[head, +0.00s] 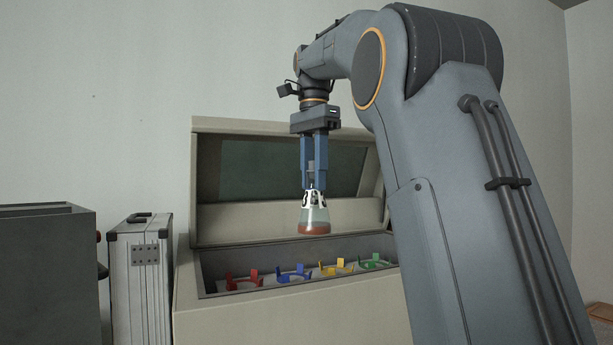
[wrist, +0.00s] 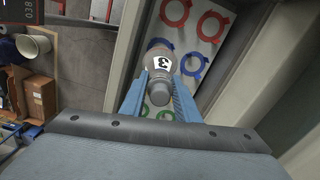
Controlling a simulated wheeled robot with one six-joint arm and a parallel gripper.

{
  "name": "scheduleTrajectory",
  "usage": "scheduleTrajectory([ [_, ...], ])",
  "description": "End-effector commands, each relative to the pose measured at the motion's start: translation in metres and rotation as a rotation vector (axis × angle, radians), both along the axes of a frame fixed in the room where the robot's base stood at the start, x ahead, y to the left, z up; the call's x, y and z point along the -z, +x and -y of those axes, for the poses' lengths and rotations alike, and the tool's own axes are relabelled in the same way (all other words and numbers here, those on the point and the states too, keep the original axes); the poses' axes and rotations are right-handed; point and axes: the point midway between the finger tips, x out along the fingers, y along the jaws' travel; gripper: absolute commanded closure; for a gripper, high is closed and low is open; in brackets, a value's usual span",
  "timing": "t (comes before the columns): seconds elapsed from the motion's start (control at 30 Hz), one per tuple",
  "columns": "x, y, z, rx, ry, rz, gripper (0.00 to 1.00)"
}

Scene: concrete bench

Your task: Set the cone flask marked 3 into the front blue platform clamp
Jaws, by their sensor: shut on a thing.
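My gripper (head: 314,186) is shut on the neck of a cone flask (head: 314,215) with reddish liquid at its bottom. The flask hangs upright above the open shaker box, clear of the clamps. In the wrist view the flask (wrist: 161,66) shows a white label marked 3 between my gripper's blue fingers (wrist: 160,95). In the head view, blue clamps (head: 293,273) stand in the box just below and left of the flask.
The open beige box (head: 230,312) has its lid (head: 285,128) raised behind the flask. Red (head: 243,278), yellow (head: 337,267) and green (head: 375,261) clamps also stand inside. A silver case (head: 140,275) and dark box (head: 48,270) stand at left.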

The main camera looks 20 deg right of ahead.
Motion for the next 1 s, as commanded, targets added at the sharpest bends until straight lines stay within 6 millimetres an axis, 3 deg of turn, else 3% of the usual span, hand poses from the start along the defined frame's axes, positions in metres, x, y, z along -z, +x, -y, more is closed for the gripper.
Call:
scheduleTrajectory([
  [0.17,0.009,0.000,0.000,-0.001,0.000,0.000,1.00],
  [1.0,0.098,-0.001,0.000,0.000,0.000,-0.001,1.00],
])
